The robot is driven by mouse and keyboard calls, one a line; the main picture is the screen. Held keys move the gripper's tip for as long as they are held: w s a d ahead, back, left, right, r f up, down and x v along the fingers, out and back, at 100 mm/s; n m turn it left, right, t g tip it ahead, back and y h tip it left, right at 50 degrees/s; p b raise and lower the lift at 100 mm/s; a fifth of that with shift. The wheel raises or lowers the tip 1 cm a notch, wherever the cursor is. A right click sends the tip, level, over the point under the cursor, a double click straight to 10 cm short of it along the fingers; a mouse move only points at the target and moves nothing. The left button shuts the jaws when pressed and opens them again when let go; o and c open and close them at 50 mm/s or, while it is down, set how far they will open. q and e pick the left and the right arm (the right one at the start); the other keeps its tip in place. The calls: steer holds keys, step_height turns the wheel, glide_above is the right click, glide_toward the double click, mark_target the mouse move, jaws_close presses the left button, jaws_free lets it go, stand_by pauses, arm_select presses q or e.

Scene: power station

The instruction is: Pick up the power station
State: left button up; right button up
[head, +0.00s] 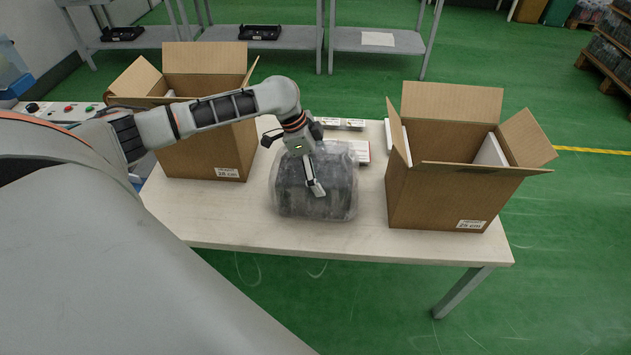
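The power station (338,198) is a dark, boxy unit wrapped in clear plastic. It sits in the middle of the table (230,220) in the head view, between two cardboard boxes. My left gripper (316,190) comes in from the left and points down over the top and near side of the power station. One pale finger shows against the wrapped unit; the other finger is hidden, so I cannot tell whether it grips anything. My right gripper is not in view.
An open cardboard box (440,205) stands on the right of the table, another (205,150) on the left behind my arm. Small white packages (342,124) lie behind the power station. Grey shelves (375,40) stand beyond. The table's front strip is clear.

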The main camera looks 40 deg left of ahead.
arm_select(q)
steer(key=shift+f, duration=0.3)
stand_by(0.7)
steer(key=c, duration=1.5)
steer(key=shift+w+r, duration=0.2)
steer(key=shift+r, duration=0.1)
steer(key=c, duration=0.4)
